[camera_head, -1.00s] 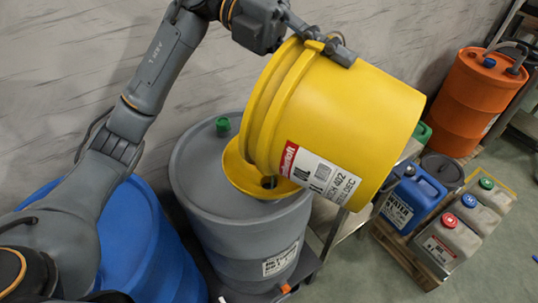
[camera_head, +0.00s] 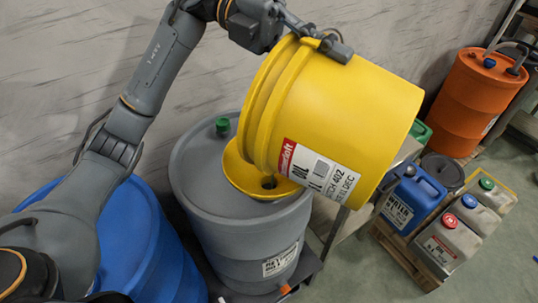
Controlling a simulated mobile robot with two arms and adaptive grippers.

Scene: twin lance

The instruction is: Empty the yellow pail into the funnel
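The yellow pail (camera_head: 345,110) is tipped onto its side, its mouth facing left and somewhat down. Its mouth is over the yellow funnel (camera_head: 235,170), which sits on top of the grey drum (camera_head: 215,220). The funnel's dark hole shows just below the pail's lip. The inside of the pail is hidden, and no flow of liquid can be seen. My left gripper (camera_head: 322,42) comes from above and is shut on the pail's upper side near the rim. My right gripper is not in view.
A green cap (camera_head: 223,126) stands on the grey drum behind the funnel. A blue drum (camera_head: 150,245) is at the lower left. Blue (camera_head: 412,200) and grey canisters stand on a pallet at right, with an orange drum (camera_head: 475,100) behind. A wall is close behind.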

